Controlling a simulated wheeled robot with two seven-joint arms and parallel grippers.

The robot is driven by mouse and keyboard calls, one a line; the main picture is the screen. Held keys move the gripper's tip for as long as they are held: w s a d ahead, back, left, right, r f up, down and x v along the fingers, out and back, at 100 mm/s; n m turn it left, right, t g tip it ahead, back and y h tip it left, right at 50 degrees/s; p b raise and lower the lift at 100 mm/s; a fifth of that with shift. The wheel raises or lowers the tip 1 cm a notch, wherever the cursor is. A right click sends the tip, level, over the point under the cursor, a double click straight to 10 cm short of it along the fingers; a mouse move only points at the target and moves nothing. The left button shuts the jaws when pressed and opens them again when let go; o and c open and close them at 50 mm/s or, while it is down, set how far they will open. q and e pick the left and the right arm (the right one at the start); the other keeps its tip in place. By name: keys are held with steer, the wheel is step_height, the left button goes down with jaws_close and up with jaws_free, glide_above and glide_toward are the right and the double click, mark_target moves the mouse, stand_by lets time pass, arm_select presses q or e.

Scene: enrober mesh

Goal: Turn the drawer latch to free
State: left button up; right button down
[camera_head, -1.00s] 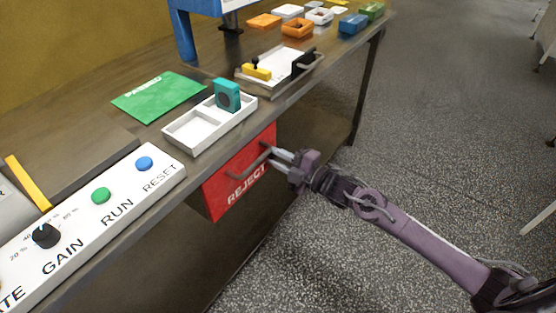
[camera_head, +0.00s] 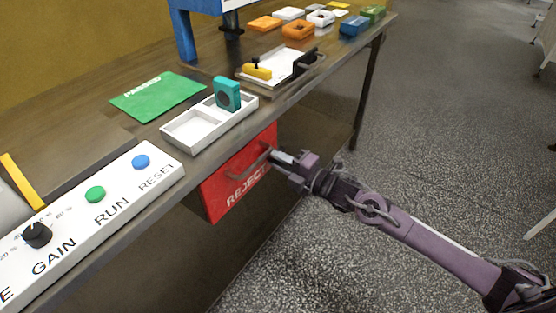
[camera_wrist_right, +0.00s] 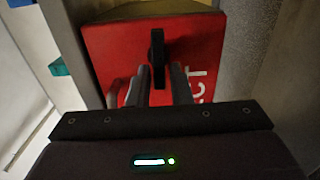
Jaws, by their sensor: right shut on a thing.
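The red drawer front (camera_head: 222,197) marked REJECT sits under the bench top, with a grey bar handle (camera_head: 245,169) across it. In the right wrist view the drawer front (camera_wrist_right: 110,45) fills the upper middle. The black drawer latch (camera_wrist_right: 157,45) stands out from it as a narrow bar, upright in that picture. My right gripper (camera_head: 273,155) is at the drawer's right side. In the wrist view its two fingers (camera_wrist_right: 159,85) close on the latch's lower end from both sides. The fingers hide part of the latch. My left gripper is not in view.
Above the drawer, a white divided tray (camera_head: 192,131) holds a teal block (camera_head: 227,94) near the bench edge. A white control panel (camera_head: 120,205) lies to the left.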

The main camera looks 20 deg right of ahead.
steer(key=shift+d, duration=0.1)
steer(key=c, duration=1.5)
jaws_free()
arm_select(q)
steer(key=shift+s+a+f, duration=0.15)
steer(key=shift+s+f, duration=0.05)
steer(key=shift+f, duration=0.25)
arm_select(e)
steer(key=shift+v, duration=3.9)
